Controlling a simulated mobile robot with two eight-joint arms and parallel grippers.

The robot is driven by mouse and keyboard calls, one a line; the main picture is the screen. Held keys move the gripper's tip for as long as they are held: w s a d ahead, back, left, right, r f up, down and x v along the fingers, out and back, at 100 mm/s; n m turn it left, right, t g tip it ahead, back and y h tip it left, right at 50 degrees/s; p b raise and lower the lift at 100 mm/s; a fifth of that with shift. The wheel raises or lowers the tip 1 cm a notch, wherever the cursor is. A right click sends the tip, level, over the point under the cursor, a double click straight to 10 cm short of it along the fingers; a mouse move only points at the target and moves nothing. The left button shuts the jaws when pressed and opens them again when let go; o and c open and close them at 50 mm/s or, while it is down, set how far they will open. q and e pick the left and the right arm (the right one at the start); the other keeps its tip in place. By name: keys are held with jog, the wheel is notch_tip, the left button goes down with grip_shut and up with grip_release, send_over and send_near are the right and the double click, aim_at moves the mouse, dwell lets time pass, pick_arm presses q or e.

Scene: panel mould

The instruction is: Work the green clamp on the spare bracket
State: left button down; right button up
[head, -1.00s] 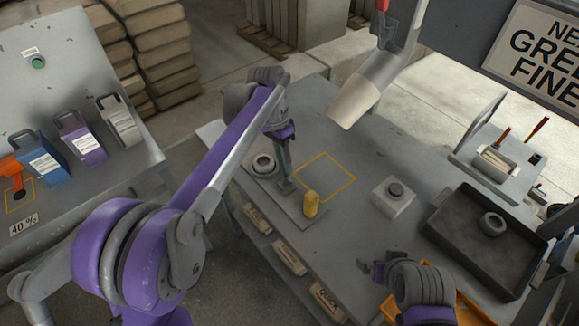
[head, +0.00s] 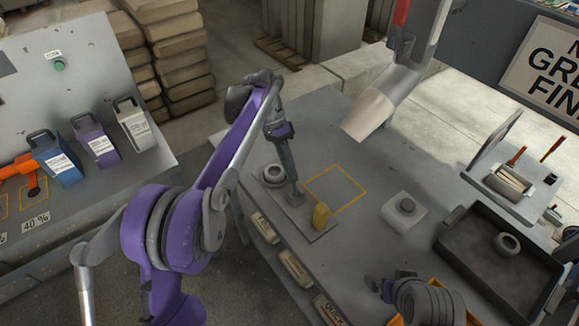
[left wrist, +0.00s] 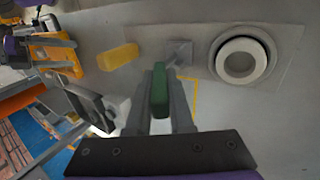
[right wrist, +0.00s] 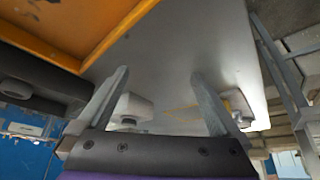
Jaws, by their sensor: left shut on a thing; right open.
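The green clamp handle (head: 288,163) stands up from a small grey base on a flat grey plate (head: 296,224) at the left part of the table. My left gripper (head: 282,140) is shut on the handle. In the left wrist view the green handle (left wrist: 159,88) sits between the two fingers (left wrist: 160,95). A grey ring (head: 273,176) and a yellow block (head: 321,215) are on either side of the clamp base. I cannot tell exactly which part is the bracket. My right gripper (head: 378,287) is open and empty over the table's front; its spread fingers (right wrist: 160,85) show in the right wrist view.
A yellow outlined square (head: 336,188) on the table is empty. A pale block with a round knob (head: 404,211) stands right of it. A dark tray (head: 470,258) holding a ring is farther right. A pale nozzle (head: 370,113) hangs above the table's back edge.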

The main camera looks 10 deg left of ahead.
pick_arm(q)
jog(key=c, duration=0.8)
grip_release()
jog(key=p+v, duration=0.1)
jog(key=v, duration=1)
pick_arm(e)
jog(key=shift+w+r, duration=0.25)
jog(key=shift+r, duration=0.35)
jog(key=shift+w+r, duration=0.25)
jog(key=shift+r, duration=0.3)
pick_arm(q)
jog(key=shift+s, duration=0.1)
